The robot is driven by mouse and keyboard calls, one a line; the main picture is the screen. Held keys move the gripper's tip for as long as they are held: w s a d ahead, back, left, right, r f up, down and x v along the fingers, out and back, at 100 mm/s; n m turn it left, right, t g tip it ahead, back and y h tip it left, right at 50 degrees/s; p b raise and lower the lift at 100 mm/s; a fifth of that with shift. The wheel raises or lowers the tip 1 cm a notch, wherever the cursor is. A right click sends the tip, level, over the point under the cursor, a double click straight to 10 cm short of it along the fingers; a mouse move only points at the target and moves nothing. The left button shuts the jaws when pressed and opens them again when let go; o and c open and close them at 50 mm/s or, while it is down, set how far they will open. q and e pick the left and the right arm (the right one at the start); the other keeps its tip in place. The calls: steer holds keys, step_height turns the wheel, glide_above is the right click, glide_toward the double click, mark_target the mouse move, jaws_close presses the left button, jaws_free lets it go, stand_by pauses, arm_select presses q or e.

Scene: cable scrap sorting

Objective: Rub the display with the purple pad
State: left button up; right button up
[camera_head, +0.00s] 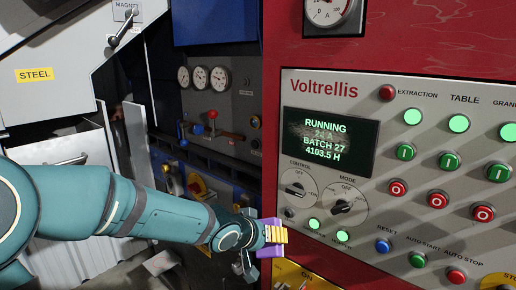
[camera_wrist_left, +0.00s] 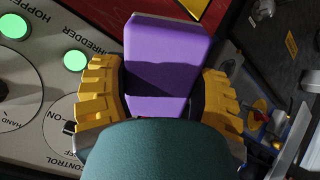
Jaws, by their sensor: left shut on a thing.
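The display (camera_head: 330,140) is a dark screen with pale green text on the grey Voltrellis panel. A grey smudge covers part of it around the second line of text. My left gripper (camera_head: 276,235) is shut on the purple pad (camera_head: 270,252), below and to the left of the display and apart from it. In the left wrist view, the pad (camera_wrist_left: 165,50) stands between the yellow fingers of the gripper (camera_wrist_left: 162,88). The display is not seen in that view. My right gripper is in neither view.
Two dark rotary knobs (camera_head: 341,207) sit below the display, with lit green lamps under them. Several coloured buttons (camera_head: 448,161) lie to its right. A red cabinet face (camera_head: 400,55) surrounds the panel. A yellow plate (camera_head: 295,277) is below the gripper.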

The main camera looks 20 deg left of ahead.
arm_select(q)
steer(key=shift+w+r+t+h, duration=0.15)
steer(key=shift+r+t, duration=0.2)
steer(key=shift+r, duration=0.5)
steer(key=shift+w+r+t+h, duration=0.15)
steer(key=shift+r+t, duration=0.2)
steer(key=shift+r, duration=0.5)
step_height(320, 180, up, 10)
steer(key=t+p, duration=0.1)
steer(key=t, duration=0.2)
steer(key=t+h+p, duration=0.1)
steer(key=t+h, duration=0.1)
steer(key=t, duration=0.1)
glide_toward(289, 132)
steer(key=shift+b+x, duration=1.15)
steer(key=shift+x, duration=1.15)
steer(key=shift+x, duration=1)
